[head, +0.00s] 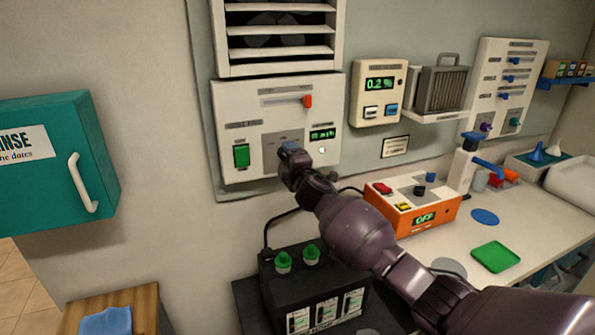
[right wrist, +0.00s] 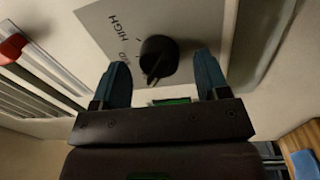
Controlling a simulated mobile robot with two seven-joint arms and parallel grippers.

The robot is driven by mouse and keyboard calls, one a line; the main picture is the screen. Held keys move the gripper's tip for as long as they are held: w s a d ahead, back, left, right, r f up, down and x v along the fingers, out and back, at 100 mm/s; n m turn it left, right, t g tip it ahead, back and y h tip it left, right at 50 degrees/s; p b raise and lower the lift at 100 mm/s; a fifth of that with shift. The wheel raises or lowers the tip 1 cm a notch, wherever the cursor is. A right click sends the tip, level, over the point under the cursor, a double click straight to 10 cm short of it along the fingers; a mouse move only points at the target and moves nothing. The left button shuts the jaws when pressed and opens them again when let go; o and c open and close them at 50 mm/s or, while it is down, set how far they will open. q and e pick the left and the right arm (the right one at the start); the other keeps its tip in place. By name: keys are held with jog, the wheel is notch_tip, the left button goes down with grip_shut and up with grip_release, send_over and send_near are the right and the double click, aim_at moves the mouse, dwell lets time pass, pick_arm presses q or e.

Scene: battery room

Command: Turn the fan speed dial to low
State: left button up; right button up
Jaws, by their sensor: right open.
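The fan speed dial (right wrist: 158,56) is a black round knob on a grey plate (right wrist: 98,18) in the right wrist view. "HIGH" shows on the plate, with a second, partly hidden label beside it. Where the knob points is hard to tell. My right gripper (right wrist: 161,62) is open, with one blue finger on each side of the knob; contact is not clear. In the head view my right gripper (head: 289,150) is at the white fan control panel (head: 232,100) and hides the dial. My left gripper is not in view.
The panel bears a red-tipped lever (head: 307,101), a green switch (head: 241,156) and a green display (head: 322,134). Below stands a black battery (head: 290,290) with green caps. An orange box reading OFF (head: 425,219) is on the bench. A teal cabinet (head: 60,165) hangs at left.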

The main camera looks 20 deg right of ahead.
jog(key=s, duration=0.9)
jog(key=shift+s+d+f, duration=0.25)
jog(key=shift+s+f, duration=0.1)
